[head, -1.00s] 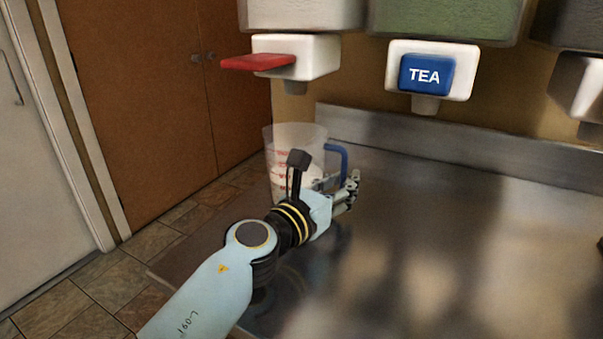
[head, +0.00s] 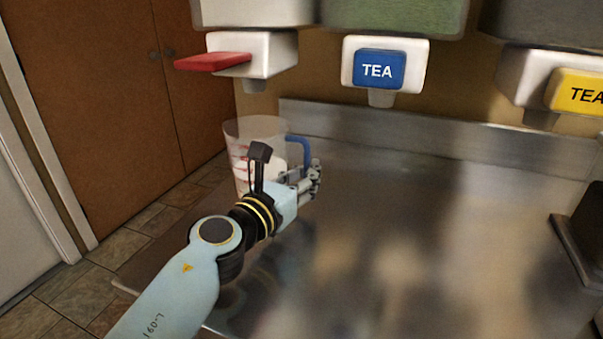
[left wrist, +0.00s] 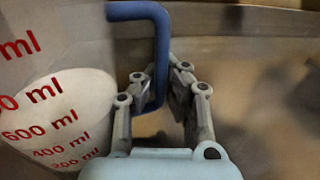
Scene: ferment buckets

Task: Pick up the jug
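The jug (head: 240,140) is clear plastic with red measuring marks, a white lower part and a blue handle (head: 305,148). It stands upright at the left end of the steel counter. In the left wrist view its marked wall (left wrist: 55,85) fills the left side. My left gripper (head: 305,180) is at the handle side of the jug. In the left wrist view its two fingers (left wrist: 160,85) stand apart on either side of the blue handle (left wrist: 161,50), with a gap at the right finger. Whether the left finger touches is unclear. My right gripper is not in view.
Dispensers hang above the counter (head: 400,240): one with a red lever (head: 212,61), one with a blue TEA label (head: 378,70), one with a yellow label (head: 578,93). A dark object (head: 585,235) stands at the right edge. The middle counter is clear.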

